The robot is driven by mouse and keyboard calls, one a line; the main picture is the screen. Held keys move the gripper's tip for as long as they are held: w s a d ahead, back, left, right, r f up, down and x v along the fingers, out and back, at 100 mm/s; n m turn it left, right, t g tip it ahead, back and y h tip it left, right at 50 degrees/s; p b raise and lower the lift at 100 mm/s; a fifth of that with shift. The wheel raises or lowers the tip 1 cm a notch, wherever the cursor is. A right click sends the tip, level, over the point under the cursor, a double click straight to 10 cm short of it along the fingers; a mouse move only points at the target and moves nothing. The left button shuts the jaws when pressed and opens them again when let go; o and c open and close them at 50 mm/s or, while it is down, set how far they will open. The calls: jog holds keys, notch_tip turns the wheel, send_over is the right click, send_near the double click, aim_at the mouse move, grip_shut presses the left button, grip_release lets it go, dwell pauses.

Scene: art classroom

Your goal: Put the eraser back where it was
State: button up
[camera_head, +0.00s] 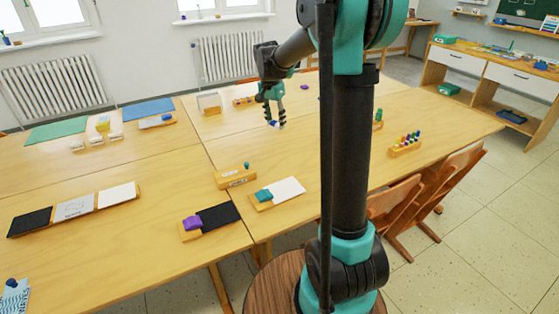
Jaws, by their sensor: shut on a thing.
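My gripper (275,118) hangs over the far middle of the wooden table (330,165), pointing down. Its dark fingers are shut on a small white and blue thing, which looks like the eraser (275,124). Only a little of it shows below the fingertips, and I cannot tell whether it touches the table. The spot where the eraser was before cannot be told from this view.
A peg rack (405,149) stands right. My arm column hides part of the table.

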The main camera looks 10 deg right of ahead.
aim_at(277, 165)
notch_tip(277, 165, down, 18)
dwell(0.5)
jog(key=shift+f, duration=0.1)
jog(key=o, duration=1.1)
notch_tip(277, 165, up, 11)
jog(key=s+a, duration=0.1)
jog(key=s+d+f+n+t, duration=0.1)
jog(key=s+n, duration=0.2)
jog(key=s, duration=0.6)
jog(key=s+d+f+n+t+y, duration=0.1)
jog(key=s+d+f+n, duration=0.1)
jog(key=s, duration=0.8)
jog(key=s+d+f+n+t, duration=0.1)
jog(key=s+n, duration=0.3)
jog(key=s, duration=0.6)
jog(key=shift+s+d+f+n, duration=0.15)
jog(key=shift+d+f+n, duration=0.25)
jog(key=shift+d+f, duration=0.3)
jog(key=shift+a, duration=0.1)
